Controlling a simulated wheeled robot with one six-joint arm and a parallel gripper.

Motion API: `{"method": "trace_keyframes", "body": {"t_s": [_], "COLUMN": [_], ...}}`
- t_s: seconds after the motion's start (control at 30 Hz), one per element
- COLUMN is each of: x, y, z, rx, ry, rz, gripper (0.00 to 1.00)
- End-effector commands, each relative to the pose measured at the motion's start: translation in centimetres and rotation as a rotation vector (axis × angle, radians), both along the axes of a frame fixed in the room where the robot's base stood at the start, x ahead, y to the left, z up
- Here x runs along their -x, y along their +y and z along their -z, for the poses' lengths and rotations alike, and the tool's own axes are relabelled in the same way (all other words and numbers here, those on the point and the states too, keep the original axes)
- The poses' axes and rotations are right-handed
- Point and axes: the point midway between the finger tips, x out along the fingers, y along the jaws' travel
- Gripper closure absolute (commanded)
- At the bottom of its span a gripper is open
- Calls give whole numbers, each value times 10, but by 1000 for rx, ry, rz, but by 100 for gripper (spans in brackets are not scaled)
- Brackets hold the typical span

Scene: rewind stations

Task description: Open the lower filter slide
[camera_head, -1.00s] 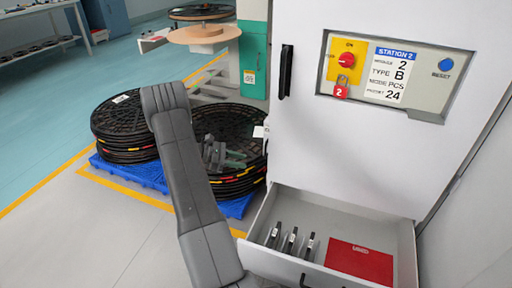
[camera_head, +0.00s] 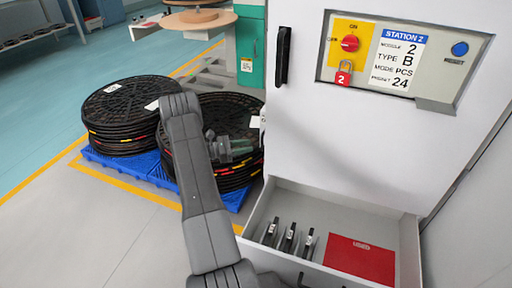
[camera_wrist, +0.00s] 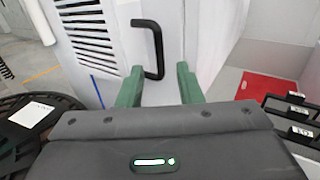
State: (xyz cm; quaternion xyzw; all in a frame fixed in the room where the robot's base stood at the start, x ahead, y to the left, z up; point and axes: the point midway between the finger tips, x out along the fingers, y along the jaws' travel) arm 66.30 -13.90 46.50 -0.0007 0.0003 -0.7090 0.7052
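A white panel (camera_wrist: 118,40) with dark vent slots fills the middle of the wrist view. A black bar handle (camera_wrist: 157,47) stands on it, ahead of my gripper. I cannot tell whether this panel is the lower filter slide. My gripper (camera_wrist: 160,86) has its two green fingers apart, with nothing between them. The handle's lower end shows between and beyond the fingertips; I see no contact. In the head view my gripper (camera_head: 230,148) is partly behind my arm, left of the white cabinet (camera_head: 350,145). The vented panel and its handle are not seen there.
An open drawer (camera_head: 408,245) at the cabinet's foot holds several labelled black pieces (camera_head: 289,238) and a red booklet (camera_head: 360,259). Black reels (camera_head: 122,115) sit on a blue pallet (camera_head: 148,172) behind my arm. The cabinet door has a black handle (camera_head: 283,55) and a padlocked red switch (camera_head: 350,43).

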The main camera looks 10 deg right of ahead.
Motion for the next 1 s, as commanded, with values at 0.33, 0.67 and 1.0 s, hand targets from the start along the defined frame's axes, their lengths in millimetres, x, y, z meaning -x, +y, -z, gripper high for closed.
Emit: {"method": "trace_keyframes", "body": {"t_s": [0.33,0.67,1.0], "x": [0,0,0], "y": [-45,-48,-48], "z": [1,0,0], "rx": [-1,-1,-1], "ry": [-1,-1,-1], "rz": [0,-1,0], "gripper": [67,67,100]}}
